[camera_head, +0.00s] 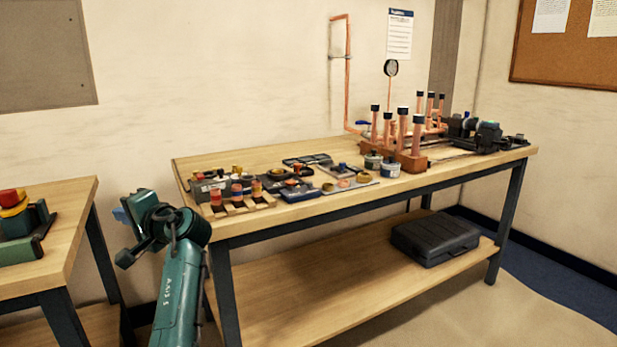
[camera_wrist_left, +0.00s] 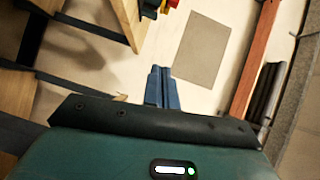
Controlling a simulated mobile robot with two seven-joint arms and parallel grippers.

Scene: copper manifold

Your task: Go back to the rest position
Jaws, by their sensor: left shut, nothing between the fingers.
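My right gripper is in neither view.
A long workbench (camera_head: 310,221) holds copper pipes (camera_head: 403,135), several small parts and tins, and a vise-like machine (camera_head: 487,138). A black case (camera_head: 434,240) lies on its lower shelf. A second table (camera_head: 68,238) with a red-topped device (camera_head: 18,225) stands at left.

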